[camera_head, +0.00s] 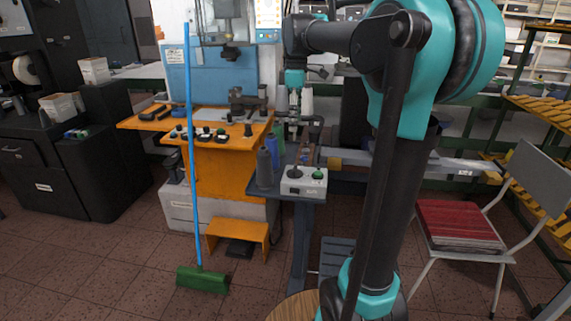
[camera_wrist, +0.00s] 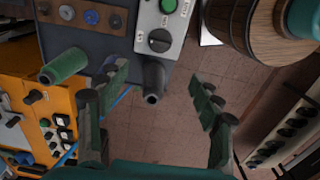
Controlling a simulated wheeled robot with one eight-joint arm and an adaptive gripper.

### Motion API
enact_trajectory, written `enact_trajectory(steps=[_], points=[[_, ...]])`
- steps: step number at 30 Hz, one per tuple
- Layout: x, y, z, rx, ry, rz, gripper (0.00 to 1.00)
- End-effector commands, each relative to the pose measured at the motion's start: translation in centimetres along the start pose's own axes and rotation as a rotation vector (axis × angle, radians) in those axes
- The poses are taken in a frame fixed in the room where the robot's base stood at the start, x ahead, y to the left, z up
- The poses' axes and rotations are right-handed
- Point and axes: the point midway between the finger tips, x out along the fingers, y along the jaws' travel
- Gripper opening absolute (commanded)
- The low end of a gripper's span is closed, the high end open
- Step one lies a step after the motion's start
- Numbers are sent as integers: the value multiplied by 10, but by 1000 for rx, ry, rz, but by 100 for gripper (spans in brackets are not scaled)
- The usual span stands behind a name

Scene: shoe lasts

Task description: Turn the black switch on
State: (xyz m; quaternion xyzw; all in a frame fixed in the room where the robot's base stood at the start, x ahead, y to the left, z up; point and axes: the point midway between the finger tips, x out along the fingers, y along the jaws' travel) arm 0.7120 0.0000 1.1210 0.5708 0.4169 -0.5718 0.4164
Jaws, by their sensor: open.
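A light grey control box (camera_head: 304,187) sits on the small dark table. The black rotary switch (camera_wrist: 159,40) is on its top face, beside a green button (camera_wrist: 168,6). The same switch shows small in the head view (camera_head: 295,172). My gripper (camera_wrist: 157,75) is open and empty, its two fingers apart, with the switch seen beyond the gap between the tips. In the head view my gripper (camera_head: 302,125) hangs above the table, behind the box and apart from it. The switch's exact setting is too small to tell.
A brown strip with discs (camera_wrist: 82,15) lies on the table. A blue-handled broom (camera_head: 190,150) and orange workbench (camera_head: 225,150) are left; a chair (camera_head: 460,222) is right.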

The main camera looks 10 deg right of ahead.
Motion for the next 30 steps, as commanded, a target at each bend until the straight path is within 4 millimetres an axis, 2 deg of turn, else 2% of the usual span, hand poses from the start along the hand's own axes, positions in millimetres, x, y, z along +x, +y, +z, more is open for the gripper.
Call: enact_trajectory(steps=[21,25,30], points=[[134,0,0,3,1,1,66],[152,0,0,3,1,1,66],[164,0,0,3,1,1,66]])
